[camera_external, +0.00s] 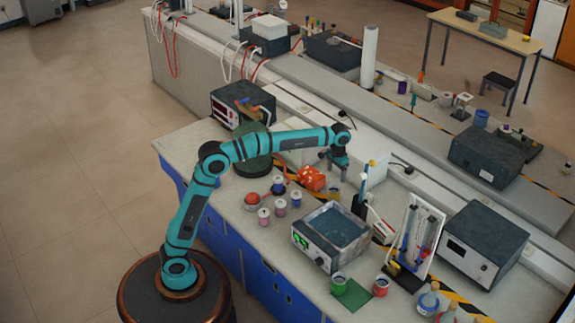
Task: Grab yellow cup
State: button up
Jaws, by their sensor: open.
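My gripper (338,172) is open and points down above the lab bench (225,180), at the end of my teal arm. It appears empty. Several small cups stand on the bench to the left of and below my gripper in the picture: a blue one (279,186), a pinkish one (264,217) and another with a purple tone (296,198). A small yellow top (372,163) shows just right of my gripper; what it belongs to is unclear.
Orange-red crumpled objects (311,179) lie left of my gripper. A grey water bath (332,236) stands in front. A blue-and-black upright tool (362,195) is close on the right. A rack (415,240) and a dark instrument (485,243) stand farther right.

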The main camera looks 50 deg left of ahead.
aim_at(335, 186)
notch_tip(335, 186, down, 8)
jog(key=shift+f, duration=0.25)
jog(key=shift+s+d+f, duration=0.1)
jog(key=shift+f, duration=1.25)
jog(key=shift+s+f, duration=0.1)
jog(key=shift+f, duration=1.2)
jog(key=c, duration=1.1)
jog(key=shift+o, duration=0.2)
jog(key=shift+r, duration=0.1)
